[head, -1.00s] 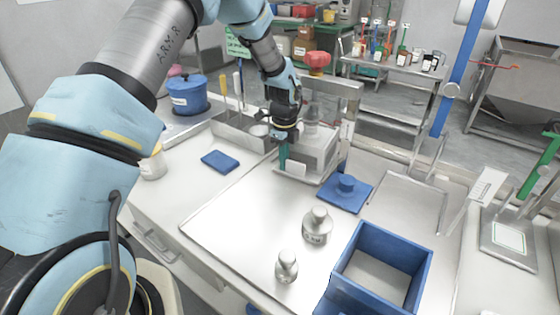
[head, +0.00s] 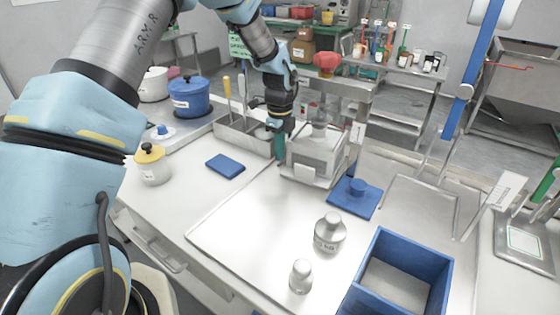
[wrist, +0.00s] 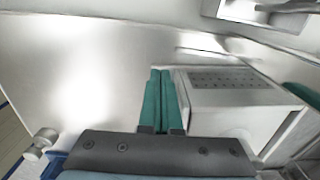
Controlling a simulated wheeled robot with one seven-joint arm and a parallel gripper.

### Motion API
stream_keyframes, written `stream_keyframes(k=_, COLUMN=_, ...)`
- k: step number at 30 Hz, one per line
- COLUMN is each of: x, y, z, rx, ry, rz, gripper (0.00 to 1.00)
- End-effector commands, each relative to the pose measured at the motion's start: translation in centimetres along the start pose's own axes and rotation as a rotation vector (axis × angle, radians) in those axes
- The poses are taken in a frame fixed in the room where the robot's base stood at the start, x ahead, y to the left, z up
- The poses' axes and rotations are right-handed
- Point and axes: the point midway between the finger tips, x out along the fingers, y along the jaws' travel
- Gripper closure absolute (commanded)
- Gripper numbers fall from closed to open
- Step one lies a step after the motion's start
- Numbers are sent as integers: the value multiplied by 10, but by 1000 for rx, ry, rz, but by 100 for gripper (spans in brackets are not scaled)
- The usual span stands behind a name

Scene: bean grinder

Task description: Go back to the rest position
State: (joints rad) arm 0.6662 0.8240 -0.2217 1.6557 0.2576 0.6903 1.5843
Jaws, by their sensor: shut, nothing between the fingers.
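My gripper (head: 279,146) is at the left side of the white bean grinder (head: 318,157), at the back of the metal tray. In the wrist view my gripper's two green fingers (wrist: 160,100) lie together with nothing between them. The grinder's pale box, with a slotted top, shows right beside them there (wrist: 235,103). In the head view I cannot tell whether the fingers touch the grinder.
A blue lid (head: 354,196), metal weights (head: 329,232) and an open blue bin (head: 437,270) stand in front and to the right. A blue pad (head: 225,165), a yellow-lidded jar (head: 152,166) and a blue pot (head: 190,97) are at left. The tray's middle (head: 262,220) is clear.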

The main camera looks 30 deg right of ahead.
Motion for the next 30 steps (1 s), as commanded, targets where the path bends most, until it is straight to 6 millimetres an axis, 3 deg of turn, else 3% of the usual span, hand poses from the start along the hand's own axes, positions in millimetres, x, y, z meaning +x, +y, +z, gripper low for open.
stream_keyframes(k=12, x=-59, y=-1, z=-1, rx=1, ry=0, rz=-3, gripper=100)
stream_keyframes(k=22, x=-69, y=6, z=6, rx=-42, ry=-2, rz=-2, gripper=100)
stream_keyframes(k=26, x=-79, y=41, z=39, rx=-287, ry=-12, rz=-12, gripper=100)
stream_keyframes(k=30, x=-95, y=118, z=90, rx=-789, ry=-21, rz=-38, gripper=100)
